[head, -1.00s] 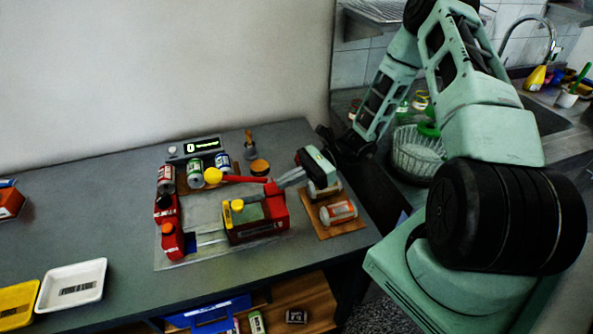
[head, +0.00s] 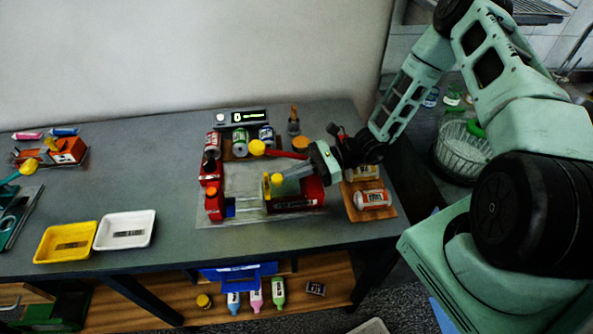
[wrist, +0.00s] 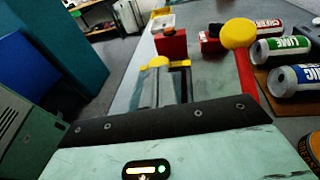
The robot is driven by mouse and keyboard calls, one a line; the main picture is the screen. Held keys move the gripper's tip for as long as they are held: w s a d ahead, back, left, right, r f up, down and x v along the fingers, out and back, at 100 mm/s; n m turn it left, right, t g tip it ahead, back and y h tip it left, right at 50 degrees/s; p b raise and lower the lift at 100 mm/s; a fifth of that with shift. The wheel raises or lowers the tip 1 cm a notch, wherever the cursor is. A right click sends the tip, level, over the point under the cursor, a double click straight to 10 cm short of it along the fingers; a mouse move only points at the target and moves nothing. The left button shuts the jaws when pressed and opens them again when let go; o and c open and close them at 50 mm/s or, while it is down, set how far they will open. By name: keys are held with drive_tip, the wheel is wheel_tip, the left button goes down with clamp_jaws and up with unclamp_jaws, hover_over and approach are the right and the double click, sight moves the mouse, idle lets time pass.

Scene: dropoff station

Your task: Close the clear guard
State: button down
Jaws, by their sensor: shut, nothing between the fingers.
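A red machine (head: 300,196) stands on a pale base plate (head: 245,215) on the grey table, with a yellow handle (head: 277,180) at its left end. The clear guard is hard to make out; its outline and whether it is open or shut cannot be told. A red lever with a yellow knob (head: 257,147) lies behind the machine. My gripper (head: 285,176) is shut and empty, over the machine's top with its tips close to the yellow handle. In the wrist view, the grey fingers (wrist: 158,88) point at the yellow handle (wrist: 180,64); contact cannot be told.
A brown board (head: 387,214) with cans is at right. A white tray (head: 125,243) and a yellow tray (head: 42,248) lie left.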

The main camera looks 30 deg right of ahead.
drive_tip(key=w+r+b+x, duration=0.1)
drive_tip(key=r+x, duration=0.1)
drive_tip(key=x, duration=0.9)
drive_tip(key=shift+w+a+b, duration=0.2)
drive_tip(key=shift+w+b, duration=0.1)
drive_tip(key=shift+w, duration=0.1)
drive_tip(key=shift+r, duration=0.1)
